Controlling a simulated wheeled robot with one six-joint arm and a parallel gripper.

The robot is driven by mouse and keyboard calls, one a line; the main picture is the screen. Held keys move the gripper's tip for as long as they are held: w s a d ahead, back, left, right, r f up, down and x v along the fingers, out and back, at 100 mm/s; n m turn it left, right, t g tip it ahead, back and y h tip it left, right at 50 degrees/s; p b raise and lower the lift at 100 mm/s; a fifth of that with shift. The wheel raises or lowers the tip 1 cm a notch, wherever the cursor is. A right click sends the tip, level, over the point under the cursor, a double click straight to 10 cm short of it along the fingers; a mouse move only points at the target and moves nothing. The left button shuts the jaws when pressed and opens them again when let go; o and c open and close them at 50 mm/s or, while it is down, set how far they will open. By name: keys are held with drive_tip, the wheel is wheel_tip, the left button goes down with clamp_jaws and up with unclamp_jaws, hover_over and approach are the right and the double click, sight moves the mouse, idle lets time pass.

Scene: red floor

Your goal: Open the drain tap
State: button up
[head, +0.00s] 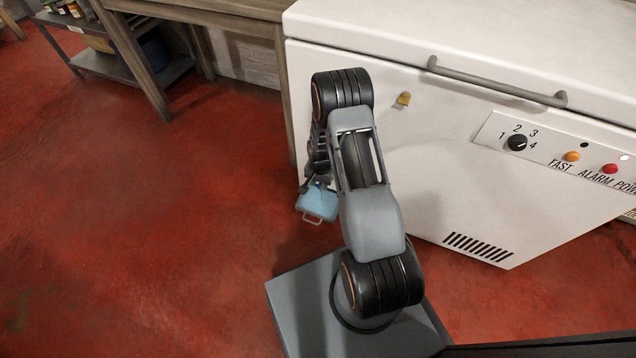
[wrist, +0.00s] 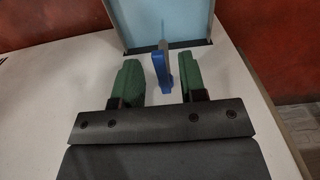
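The drain tap (wrist: 161,68) shows in the wrist view as a small blue lever with a grey stem, on the white freezer side. My gripper (wrist: 159,60) is open, with its green fingers on either side of the blue lever and a visible gap to each. A light blue tray (wrist: 188,22) with a grey rim lies just beyond the fingertips. In the head view the tray (head: 316,203), with a small handle, shows low beside the left end of the white chest freezer (head: 420,160). My arm hides the tap and most of the gripper there.
The freezer front carries a grey handle (head: 497,83), a yellow lock (head: 404,98) and a panel with a black dial (head: 517,142). A wooden table (head: 138,62) and a low shelf (head: 118,66) stand at back left. Red floor (head: 150,220) is open on the left.

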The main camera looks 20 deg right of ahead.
wheel_tip(320, 180, up, 14)
drive_tip(key=p, duration=0.5)
drive_tip(key=shift+f, duration=0.15)
idle(0.3)
wheel_tip(320, 180, up, 18)
drive_tip(key=n+t+p, duration=0.1)
drive_tip(key=n+p, duration=0.1)
drive_tip(key=p, duration=0.6)
hover_over(320, 184)
drive_tip(key=s+a, duration=0.1)
drive_tip(key=a, duration=0.1)
drive_tip(key=s+a+r+n+p, duration=0.1)
drive_tip(key=s+r+p, duration=0.25)
drive_tip(key=r, duration=0.45)
drive_tip(key=s+a+r+n+t+p, duration=0.1)
drive_tip(key=s+a+r+n+p, duration=0.1)
drive_tip(key=r+p, duration=0.5)
drive_tip(key=s+a+r+n+p, duration=0.1)
drive_tip(key=s+r+p, duration=0.1)
drive_tip(key=r, duration=0.8)
drive_tip(key=s+a+r+n+t+p, duration=0.1)
drive_tip(key=s+a+r+n+p, duration=0.1)
drive_tip(key=s+r+p, duration=0.6)
wheel_tip(320, 184, up, 5)
drive_tip(key=shift+s+a+r+n+t, duration=0.1)
drive_tip(key=shift+s+a+n+t, duration=0.2)
drive_tip(key=shift+n, duration=0.4)
